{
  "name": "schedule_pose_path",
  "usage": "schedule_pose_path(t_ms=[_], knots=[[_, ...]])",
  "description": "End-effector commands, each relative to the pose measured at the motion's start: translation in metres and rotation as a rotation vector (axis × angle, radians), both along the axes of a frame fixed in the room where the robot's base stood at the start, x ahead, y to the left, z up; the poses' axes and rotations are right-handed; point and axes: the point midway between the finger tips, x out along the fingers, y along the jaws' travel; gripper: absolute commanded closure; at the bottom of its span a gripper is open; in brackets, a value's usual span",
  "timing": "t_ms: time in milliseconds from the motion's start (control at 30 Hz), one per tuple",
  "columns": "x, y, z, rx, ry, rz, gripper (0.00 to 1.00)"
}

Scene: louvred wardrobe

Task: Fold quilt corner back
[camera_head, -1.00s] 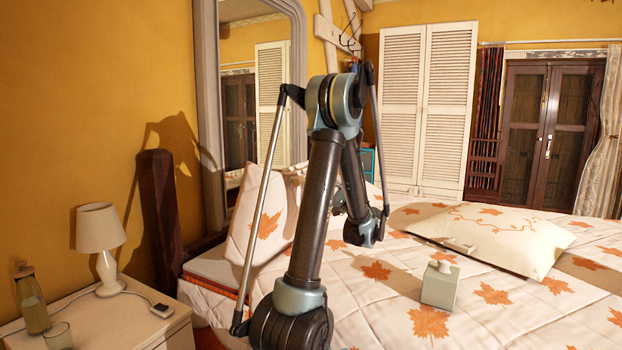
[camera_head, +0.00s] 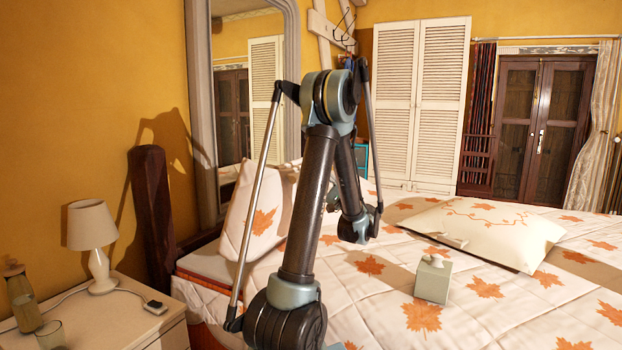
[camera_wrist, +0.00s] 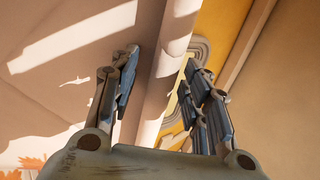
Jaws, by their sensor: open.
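The white quilt (camera_head: 375,300) with orange maple leaves covers the bed. At the left side of the bed, a leaf-printed piece (camera_head: 262,222) stands up at a slant; I cannot tell whether it is a raised quilt corner or a cushion. A bare mattress edge (camera_head: 200,262) shows beside it. My arm crosses in front of this area and hides most of my gripper in the head view. In the wrist view my gripper (camera_wrist: 160,58) is open, its fingers apart. A pale ridge or fold (camera_wrist: 163,80) shows between the fingers; contact is unclear.
A small grey-green box (camera_head: 433,280) with a knob stands on the quilt, right of my arm. A pillow (camera_head: 480,230) lies beyond it. A nightstand (camera_head: 120,322) at left holds a lamp (camera_head: 93,228), bottle and glass. A dark bedpost (camera_head: 152,210) stands beside the bed.

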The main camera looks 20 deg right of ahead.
Motion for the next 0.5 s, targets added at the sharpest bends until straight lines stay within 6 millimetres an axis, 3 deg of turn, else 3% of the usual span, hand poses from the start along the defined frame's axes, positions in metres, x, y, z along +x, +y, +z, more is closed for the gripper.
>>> schedule_pose_path(t_ms=[167, 500], knots=[[-0.01, -0.01, -0.009, 0.0, 0.0, -0.003, 0.57], [-0.051, -0.045, -0.045, 0.0, 0.001, -0.003, 0.57]])
